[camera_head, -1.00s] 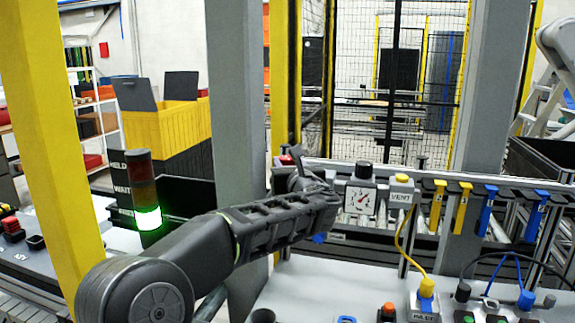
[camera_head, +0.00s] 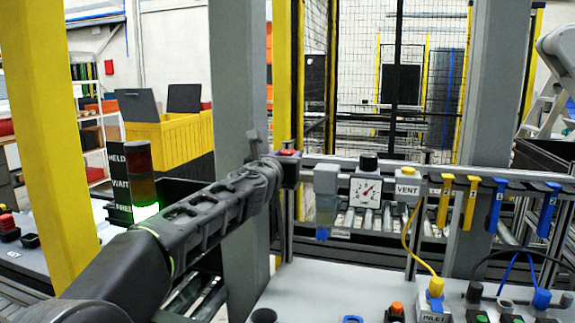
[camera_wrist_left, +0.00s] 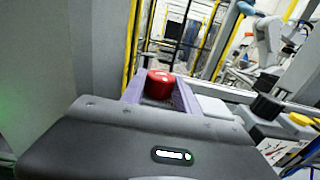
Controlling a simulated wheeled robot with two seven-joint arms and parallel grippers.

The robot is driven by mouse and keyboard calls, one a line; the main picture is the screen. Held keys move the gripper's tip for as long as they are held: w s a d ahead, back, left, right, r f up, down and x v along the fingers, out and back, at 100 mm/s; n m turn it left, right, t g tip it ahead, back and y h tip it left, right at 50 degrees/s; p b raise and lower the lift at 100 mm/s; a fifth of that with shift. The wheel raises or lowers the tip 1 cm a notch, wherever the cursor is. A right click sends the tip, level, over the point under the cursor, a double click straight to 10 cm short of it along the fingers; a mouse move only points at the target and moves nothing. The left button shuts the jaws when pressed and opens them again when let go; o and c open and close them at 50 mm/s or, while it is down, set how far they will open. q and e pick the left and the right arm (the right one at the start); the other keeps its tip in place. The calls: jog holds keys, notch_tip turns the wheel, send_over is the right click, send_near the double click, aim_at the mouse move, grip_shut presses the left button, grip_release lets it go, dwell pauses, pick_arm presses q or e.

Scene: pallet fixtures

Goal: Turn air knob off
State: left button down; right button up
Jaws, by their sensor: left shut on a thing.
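A red knob (camera_head: 288,152) sits at the left end of the air unit on the rail, beside a grey post. In the left wrist view the red knob (camera_wrist_left: 159,84) stands between the two fingers. My left gripper (camera_head: 282,162) comes in from the left and is shut on this knob; its fingers (camera_wrist_left: 160,92) flank it on both sides. My right gripper is not in view.
Yellow and blue tags (camera_head: 496,205) hang on the rail at right. A yellow hose (camera_head: 411,245) runs down to the INLET block (camera_head: 433,303). A lit green stack light (camera_head: 143,182) stands behind my left arm. Grey and yellow posts flank the arm.

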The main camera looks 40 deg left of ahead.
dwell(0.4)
pick_arm(q)
jog(key=c, duration=0.9)
grip_release()
jog(key=shift+s, duration=0.1)
jog(key=v, duration=0.7)
jog(key=shift+s, duration=0.3)
